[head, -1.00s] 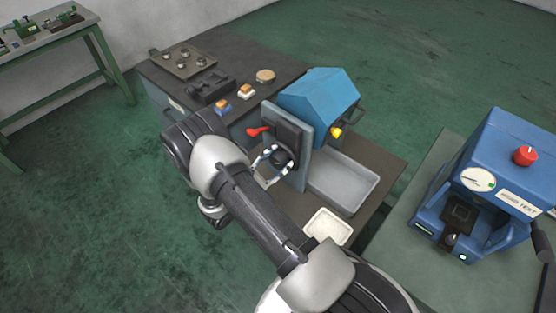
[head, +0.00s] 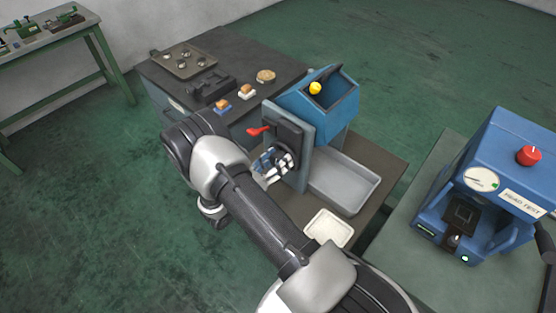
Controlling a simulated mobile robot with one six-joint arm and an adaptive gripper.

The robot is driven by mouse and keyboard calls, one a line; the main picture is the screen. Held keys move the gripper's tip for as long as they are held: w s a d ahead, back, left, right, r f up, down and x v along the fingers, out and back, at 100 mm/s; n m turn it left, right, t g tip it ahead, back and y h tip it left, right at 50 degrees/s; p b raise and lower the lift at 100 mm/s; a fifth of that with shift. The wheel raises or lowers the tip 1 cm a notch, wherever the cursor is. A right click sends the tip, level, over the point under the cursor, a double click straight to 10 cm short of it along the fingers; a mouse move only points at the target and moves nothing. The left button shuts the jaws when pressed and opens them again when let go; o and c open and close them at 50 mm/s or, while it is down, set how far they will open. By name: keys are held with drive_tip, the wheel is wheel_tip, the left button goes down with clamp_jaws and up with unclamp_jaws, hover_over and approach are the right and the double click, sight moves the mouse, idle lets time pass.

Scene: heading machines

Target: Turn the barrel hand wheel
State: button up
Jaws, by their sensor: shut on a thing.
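The blue barrel (head: 318,98) hangs on an upright grey-blue plate (head: 300,160) on the dark bench. Its dark open mouth faces up and right, with a yellow knob (head: 315,88) near that opening. The dark hand wheel (head: 287,152) is on the plate's left face and is largely hidden by my gripper. My gripper (head: 278,163) is shut on the hand wheel. A red lever (head: 258,131) sticks out to the left, just above the wheel.
A grey tray (head: 346,187) lies below the barrel, and a white dish (head: 328,229) stands in front of it. A blue tester (head: 490,190) stands at right. A plate with several small parts (head: 183,66) is at the back left.

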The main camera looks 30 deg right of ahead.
drive_tip(key=shift+n, duration=0.7)
drive_tip(key=o, duration=1.1)
drive_tip(key=shift+c, duration=0.2)
drive_tip(key=v, duration=1.2)
drive_tip(key=shift+r, duration=0.1)
